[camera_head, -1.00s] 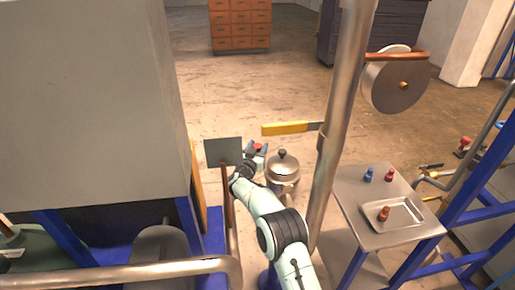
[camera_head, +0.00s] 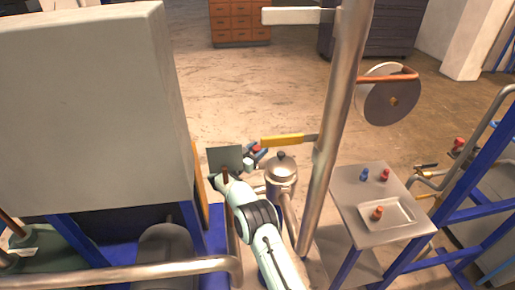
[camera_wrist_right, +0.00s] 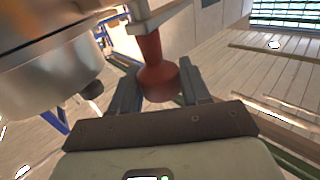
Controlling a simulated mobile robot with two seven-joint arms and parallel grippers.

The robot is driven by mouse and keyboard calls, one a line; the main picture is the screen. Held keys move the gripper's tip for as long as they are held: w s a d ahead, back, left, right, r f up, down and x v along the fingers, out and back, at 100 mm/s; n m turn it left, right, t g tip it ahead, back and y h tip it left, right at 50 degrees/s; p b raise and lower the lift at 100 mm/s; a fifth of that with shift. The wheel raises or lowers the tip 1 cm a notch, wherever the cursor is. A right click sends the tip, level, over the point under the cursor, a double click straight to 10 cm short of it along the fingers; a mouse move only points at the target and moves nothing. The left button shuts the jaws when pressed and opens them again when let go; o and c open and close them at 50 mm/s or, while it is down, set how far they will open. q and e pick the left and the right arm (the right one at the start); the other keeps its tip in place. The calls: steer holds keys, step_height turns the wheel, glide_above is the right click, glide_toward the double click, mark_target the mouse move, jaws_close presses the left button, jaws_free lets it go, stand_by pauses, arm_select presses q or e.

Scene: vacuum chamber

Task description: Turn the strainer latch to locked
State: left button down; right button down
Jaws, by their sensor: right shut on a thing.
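The strainer is probably the metal pot-like vessel (camera_head: 281,175) with a dark lid knob, left of the steel post in the head view. Its rounded metal body (camera_wrist_right: 50,80) seems to fill the upper left of the wrist view. A red knob-ended handle (camera_wrist_right: 152,50), likely the latch, hangs from a pale bar between the fingers of my right gripper (camera_wrist_right: 158,88). My right gripper (camera_head: 258,154) is shut on this red handle, just left of the vessel's lid in the head view. The latch's locked or unlocked position cannot be read. My left gripper is out of view.
A yellow-handled lever (camera_head: 283,140) reaches left from the steel post (camera_head: 327,150). A small table (camera_head: 355,195) at right holds a tray (camera_head: 402,222) and small blue and red pieces. A grey cabinet (camera_head: 95,110) blocks the left. A square grey plate (camera_head: 224,157) stands beside my wrist.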

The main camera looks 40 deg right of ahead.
steer(key=shift+m+g, duration=0.8)
steer(key=shift+g, duration=0.5)
steer(key=c, duration=0.6)
jaws_free()
steer(key=shift+c, duration=0.2)
steer(key=shift+n+t, duration=0.7)
steer(key=shift+t, duration=0.3)
